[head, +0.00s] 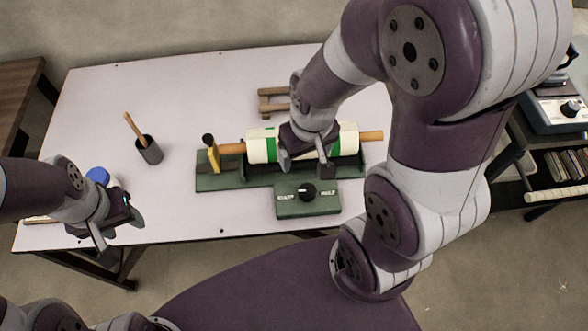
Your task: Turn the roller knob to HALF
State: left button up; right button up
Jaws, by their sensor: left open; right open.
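The black roller knob (307,191) sits on a green control panel (309,209) at the front of a green machine. Small white labels flank the knob, too small to read surely; its pointer direction is unclear. Behind the panel lies a white roller (262,146) with green bands and wooden ends. My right gripper (305,167) is open over the roller, just behind the knob and apart from it; it hides the roller's middle. My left gripper (118,232) is open and empty at the table's front left, far from the knob.
A dark cup (149,150) with a wooden-handled tool stands left of the machine. A yellow lever (213,157) rises at the machine's left end. A small wooden rack (272,101) lies behind. A blue round object (98,176) is by my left arm. The table (190,85) is clear at the back left.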

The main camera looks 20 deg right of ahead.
aim_at(307, 192)
jog(key=i+z, duration=0.1)
jog(key=z, duration=1.65)
